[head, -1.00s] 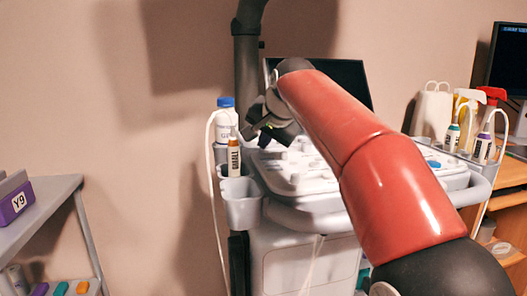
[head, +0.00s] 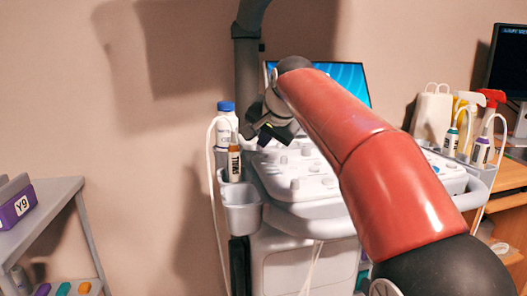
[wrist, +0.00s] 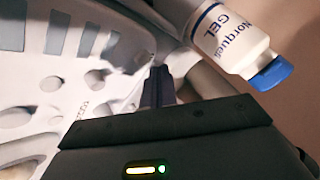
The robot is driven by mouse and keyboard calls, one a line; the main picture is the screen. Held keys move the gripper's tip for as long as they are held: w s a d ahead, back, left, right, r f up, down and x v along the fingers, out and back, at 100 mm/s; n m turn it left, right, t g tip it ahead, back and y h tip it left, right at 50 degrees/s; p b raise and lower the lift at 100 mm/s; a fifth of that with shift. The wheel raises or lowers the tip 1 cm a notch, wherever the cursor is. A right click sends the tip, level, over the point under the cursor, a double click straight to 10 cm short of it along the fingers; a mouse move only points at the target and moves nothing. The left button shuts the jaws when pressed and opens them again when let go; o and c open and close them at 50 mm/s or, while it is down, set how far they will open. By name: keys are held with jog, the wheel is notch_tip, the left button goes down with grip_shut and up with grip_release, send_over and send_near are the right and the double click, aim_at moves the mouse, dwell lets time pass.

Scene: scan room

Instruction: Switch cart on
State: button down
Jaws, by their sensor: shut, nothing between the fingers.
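The cart (head: 290,255) is a pale ultrasound cart with a knobbed control panel (head: 312,182). Its screen (head: 350,80) behind my arm is lit blue. My gripper (head: 262,135) is over the panel's left rear side, partly hidden by my red arm. In the wrist view my gripper (wrist: 158,85) is shut and empty, with its fingertips close to the panel (wrist: 55,95). I cannot tell whether they touch it. The gel bottle (wrist: 232,38) with a blue cap is just right of the fingers there. The power button itself cannot be made out.
An orange-tipped probe (head: 234,160) stands in a holder on the cart's left side, above an empty grey cup (head: 242,210). More probes (head: 482,150), spray bottles and a white bag (head: 433,115) are at right. A grey shelf (head: 50,215) stands at left.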

notch_tip(320, 180, up, 5)
jog(key=p, duration=0.5)
dwell(0.8)
